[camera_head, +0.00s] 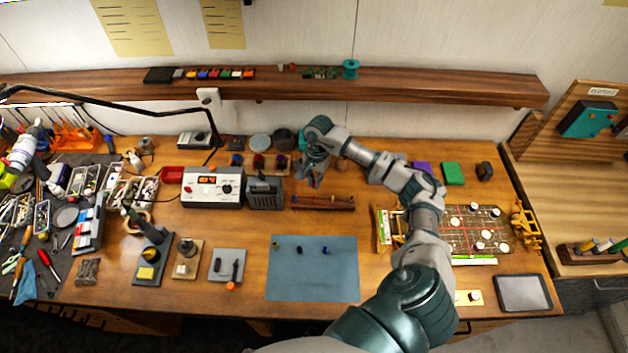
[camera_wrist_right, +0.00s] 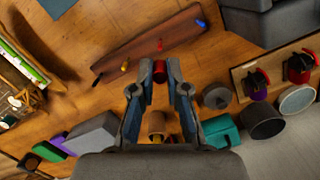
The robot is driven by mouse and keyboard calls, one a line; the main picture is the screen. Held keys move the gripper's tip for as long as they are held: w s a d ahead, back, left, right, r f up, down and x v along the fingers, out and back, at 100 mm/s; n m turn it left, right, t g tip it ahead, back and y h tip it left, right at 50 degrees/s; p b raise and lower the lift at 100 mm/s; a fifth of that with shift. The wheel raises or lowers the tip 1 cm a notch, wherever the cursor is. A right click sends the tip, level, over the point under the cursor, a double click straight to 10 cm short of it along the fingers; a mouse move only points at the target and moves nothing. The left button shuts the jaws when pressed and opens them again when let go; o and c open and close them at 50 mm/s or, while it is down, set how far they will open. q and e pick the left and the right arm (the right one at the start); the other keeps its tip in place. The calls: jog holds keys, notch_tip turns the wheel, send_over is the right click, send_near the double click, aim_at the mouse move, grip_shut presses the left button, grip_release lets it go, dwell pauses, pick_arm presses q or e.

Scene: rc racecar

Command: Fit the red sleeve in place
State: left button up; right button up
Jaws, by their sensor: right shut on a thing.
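My right gripper (camera_head: 314,176) is over the back middle of the desk, just behind a dark wooden strip (camera_head: 340,203). In the right wrist view its two fingertips (camera_wrist_right: 159,72) are shut on the small red sleeve (camera_wrist_right: 159,70). The sleeve shows between the fingers, close to the edge of the wooden strip (camera_wrist_right: 178,38); whether it touches anything is unclear. A blue piece (camera_wrist_right: 201,23) and yellow pieces (camera_wrist_right: 125,66) sit along the strip. In the head view the sleeve is mostly hidden by the gripper. My left gripper is not in view.
A blue mat (camera_head: 312,285) with several small pieces lies in front of the strip. A grey box (camera_head: 265,194) and white device (camera_head: 213,187) stand left. A wooden stand with red and black parts (camera_wrist_right: 275,78) and round tins (camera_wrist_right: 264,121) are close by. A printed board (camera_head: 455,232) lies right.

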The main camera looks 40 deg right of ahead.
jog(key=b, duration=0.3)
send_over(314, 201)
jog(key=shift+w+d+f, duration=0.15)
jog(key=shift+f, duration=0.95)
jog(key=shift+w+d+f, duration=0.1)
jog(key=shift+d+f, duration=0.05)
jog(key=shift+f, duration=0.9)
jog(key=shift+b, duration=0.65)
jog(key=shift+f+b, duration=2.15)
jog(key=shift+f, duration=0.45)
jog(key=o, duration=0.7)
jog(key=shift+r, duration=0.3)
jog(key=r, duration=0.3)
jog(key=d+r, duration=0.1)
jog(key=r, duration=0.7)
jog(key=shift+w+d+r, duration=0.15)
jog(key=shift+w+d, duration=0.05)
jog(key=shift+w, duration=0.1)
